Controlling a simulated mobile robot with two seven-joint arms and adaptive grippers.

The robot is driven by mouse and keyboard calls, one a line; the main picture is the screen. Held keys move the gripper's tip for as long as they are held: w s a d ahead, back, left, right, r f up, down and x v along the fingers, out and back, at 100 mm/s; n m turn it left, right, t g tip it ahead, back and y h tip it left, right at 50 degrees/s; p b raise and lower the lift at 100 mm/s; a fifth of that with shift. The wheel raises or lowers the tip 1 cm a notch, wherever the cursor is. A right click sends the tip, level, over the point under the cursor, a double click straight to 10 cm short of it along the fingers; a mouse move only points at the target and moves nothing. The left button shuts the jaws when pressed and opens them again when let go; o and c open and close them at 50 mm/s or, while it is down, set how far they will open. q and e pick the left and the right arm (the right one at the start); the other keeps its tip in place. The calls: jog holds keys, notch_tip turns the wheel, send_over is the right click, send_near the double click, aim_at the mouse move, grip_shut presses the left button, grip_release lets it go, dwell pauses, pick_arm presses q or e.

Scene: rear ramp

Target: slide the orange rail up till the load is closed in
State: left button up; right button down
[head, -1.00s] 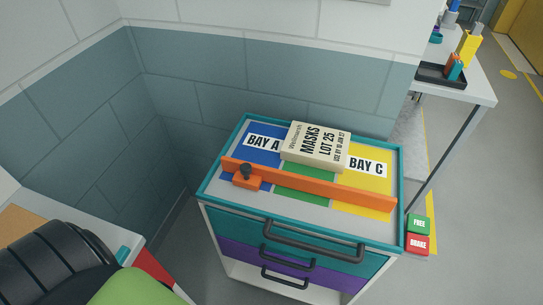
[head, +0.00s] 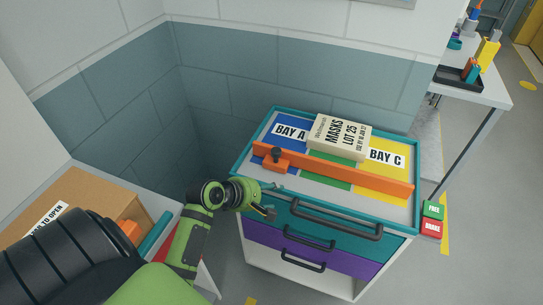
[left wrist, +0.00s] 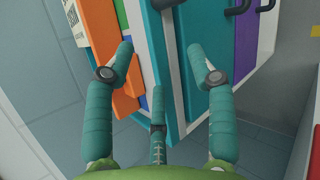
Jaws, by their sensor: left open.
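The orange rail (head: 345,173) lies across the cart top, over the coloured bays. A block with a dark knob (head: 276,157) sits at its left end. The load, a cream MASKS box (head: 340,138), lies behind the rail, between the BAY A and BAY C labels; I cannot tell if they touch. My left gripper (head: 268,199) is open and empty, beside the cart's front left corner, below the knob and apart from it. In the left wrist view, its spread fingers (left wrist: 160,62) straddle the cart edge, one overlapping the orange rail (left wrist: 101,65) in the picture. My right gripper is out of view.
The cart has a teal rim (head: 243,162) and drawers with dark handles (head: 335,220). FREE and BRAKE pads (head: 432,220) are at its right. A cardboard box (head: 90,205) stands at lower left. Walls close in behind and left. A table (head: 490,95) stands at back right.

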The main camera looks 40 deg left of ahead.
aim_at(273, 153)
pick_arm(q)
jog(key=w+a+r+n+t, duration=0.45)
jog(key=a+n, duration=0.25)
jog(key=n, duration=0.5)
jog(key=shift+g+y, duration=0.25)
jog(key=shift+y, duration=0.05)
jog(key=x, duration=0.7)
jog(key=shift+w+a+r, duration=0.15)
jog(key=shift+w, duration=0.3)
jog(key=shift+c, duration=0.4)
